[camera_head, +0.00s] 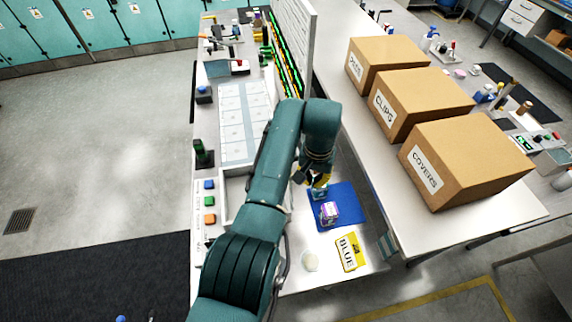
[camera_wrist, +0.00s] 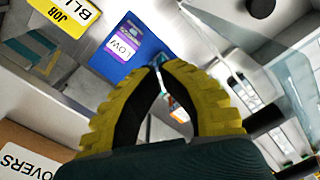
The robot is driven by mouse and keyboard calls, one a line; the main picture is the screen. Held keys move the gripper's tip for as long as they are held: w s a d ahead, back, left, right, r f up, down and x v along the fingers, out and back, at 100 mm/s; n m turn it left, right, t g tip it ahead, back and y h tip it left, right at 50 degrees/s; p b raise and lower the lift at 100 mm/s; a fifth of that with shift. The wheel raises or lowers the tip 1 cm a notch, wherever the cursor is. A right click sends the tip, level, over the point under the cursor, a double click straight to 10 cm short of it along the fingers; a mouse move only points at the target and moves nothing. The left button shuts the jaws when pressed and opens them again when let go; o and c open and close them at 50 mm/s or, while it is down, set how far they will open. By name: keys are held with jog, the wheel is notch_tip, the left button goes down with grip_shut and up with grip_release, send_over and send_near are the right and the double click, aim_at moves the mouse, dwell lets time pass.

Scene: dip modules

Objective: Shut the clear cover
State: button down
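A small module with a white and purple label (camera_head: 329,211) sits on the blue mat (camera_head: 352,199). Its label, reading "LOW", shows in the wrist view (camera_wrist: 122,46), on the mat (camera_wrist: 148,42). My gripper (camera_head: 318,188) is low over the mat's far side, just beyond the module. In the wrist view the yellow fingers of my gripper (camera_wrist: 159,68) converge, their tips nearly together.
Boxes marked "CLIPS" (camera_head: 420,100) and "COVERS" (camera_head: 465,160) stand on the right-hand table. A tall panel (camera_head: 296,45) rises beyond my arm. Coloured buttons (camera_head: 210,201) line the left.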

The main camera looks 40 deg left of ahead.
jog(key=shift+w+a+f+b, duration=0.2)
jog(key=shift+w+a+b, duration=0.1)
jog(key=shift+b, duration=0.5)
jog(key=shift+w+a+b, duration=0.1)
jog(key=shift+a+b, duration=0.1)
jog(key=shift+b, duration=0.65)
